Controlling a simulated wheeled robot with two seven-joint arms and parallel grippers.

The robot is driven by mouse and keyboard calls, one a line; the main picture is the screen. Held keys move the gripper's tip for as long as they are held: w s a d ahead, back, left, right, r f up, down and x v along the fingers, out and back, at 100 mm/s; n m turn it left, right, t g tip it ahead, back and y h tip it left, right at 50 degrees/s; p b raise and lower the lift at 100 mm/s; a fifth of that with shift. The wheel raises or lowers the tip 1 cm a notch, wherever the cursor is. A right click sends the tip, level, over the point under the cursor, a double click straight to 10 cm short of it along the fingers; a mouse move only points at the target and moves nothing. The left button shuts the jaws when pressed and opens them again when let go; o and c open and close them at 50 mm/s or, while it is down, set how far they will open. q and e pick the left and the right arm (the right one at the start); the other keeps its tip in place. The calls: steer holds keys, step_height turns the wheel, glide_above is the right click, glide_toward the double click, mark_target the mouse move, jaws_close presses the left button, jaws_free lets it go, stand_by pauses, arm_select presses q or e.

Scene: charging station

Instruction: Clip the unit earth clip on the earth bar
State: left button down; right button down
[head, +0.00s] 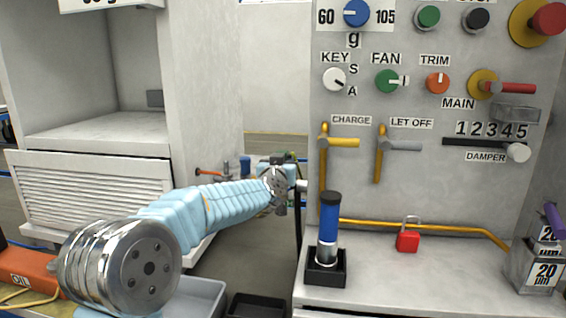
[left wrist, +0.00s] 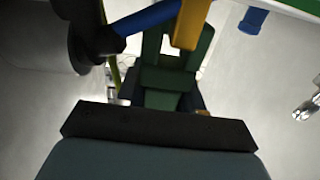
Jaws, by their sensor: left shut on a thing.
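My left arm reaches from the lower left to the left edge of the grey control panel. My left gripper (head: 284,163) is at its far end, small and partly hidden by my own wrist. In the left wrist view it is shut on a green clip (left wrist: 165,78), taken to be the unit earth clip. A small green bit shows at the gripper in the head view. A green-yellow cable (left wrist: 115,75) runs beside the clip. I cannot pick out the earth bar for certain, or tell whether the clip touches it. My right gripper is not in view.
The panel's yellow CHARGE lever (head: 340,142) is right of my gripper. A blue cylinder (head: 329,218) stands in a black holder on the ledge, with a red padlock (head: 407,241) farther right. In the left wrist view, a blue bar (left wrist: 150,17) and a yellow piece (left wrist: 190,22) are close to the clip.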

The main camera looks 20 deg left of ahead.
arm_select(q)
steer(key=shift+f+b, duration=0.5)
steer(key=shift+f, duration=0.2)
steer(key=c, duration=0.6)
jaws_free()
steer(key=shift+c, duration=0.2)
steer(key=v, duration=1.3)
steer(key=shift+s+d+p, duration=0.15)
steer(key=shift+s+p, duration=0.25)
steer(key=shift+p, duration=0.05)
steer(key=shift+f, duration=0.1)
